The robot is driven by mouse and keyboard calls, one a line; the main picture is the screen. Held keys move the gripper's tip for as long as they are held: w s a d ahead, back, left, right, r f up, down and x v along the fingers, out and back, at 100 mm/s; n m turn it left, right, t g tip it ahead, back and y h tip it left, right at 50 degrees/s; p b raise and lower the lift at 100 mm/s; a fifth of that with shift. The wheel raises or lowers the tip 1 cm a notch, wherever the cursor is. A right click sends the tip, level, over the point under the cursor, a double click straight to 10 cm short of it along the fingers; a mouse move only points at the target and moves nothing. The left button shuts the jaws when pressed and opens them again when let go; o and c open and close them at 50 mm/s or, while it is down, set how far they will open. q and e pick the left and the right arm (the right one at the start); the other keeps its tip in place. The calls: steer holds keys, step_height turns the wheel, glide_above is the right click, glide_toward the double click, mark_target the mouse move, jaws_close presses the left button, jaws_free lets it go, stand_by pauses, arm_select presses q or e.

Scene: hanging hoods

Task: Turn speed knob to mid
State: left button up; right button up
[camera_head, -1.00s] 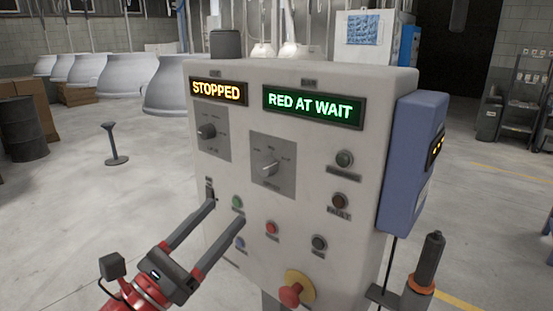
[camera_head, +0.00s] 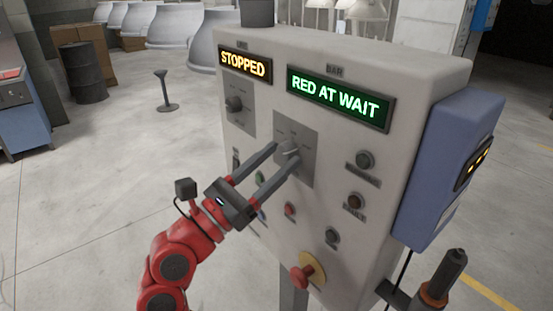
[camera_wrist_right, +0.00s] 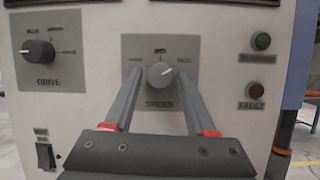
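The speed knob (camera_head: 289,149) is a light grey knob on a square grey plate (camera_head: 309,140) in the middle of the control panel. In the right wrist view the speed knob (camera_wrist_right: 160,75) has its bar tilted up to the right, toward the right-hand label and off the top label. My right gripper (camera_head: 286,153) is at the knob. In the right wrist view its fingers (camera_wrist_right: 160,72) are spread, one on each side of the knob, with gaps beside it. Whether the tips reach the knob's depth is hard to tell. My left gripper is not in view.
The drive knob (camera_wrist_right: 38,52) sits left of the speed plate, above a rocker switch (camera_wrist_right: 45,155). Push buttons and a red emergency stop (camera_head: 303,276) lie below. A blue box (camera_head: 446,165) is on the panel's right side. Open floor lies left.

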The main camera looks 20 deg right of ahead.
jaws_close()
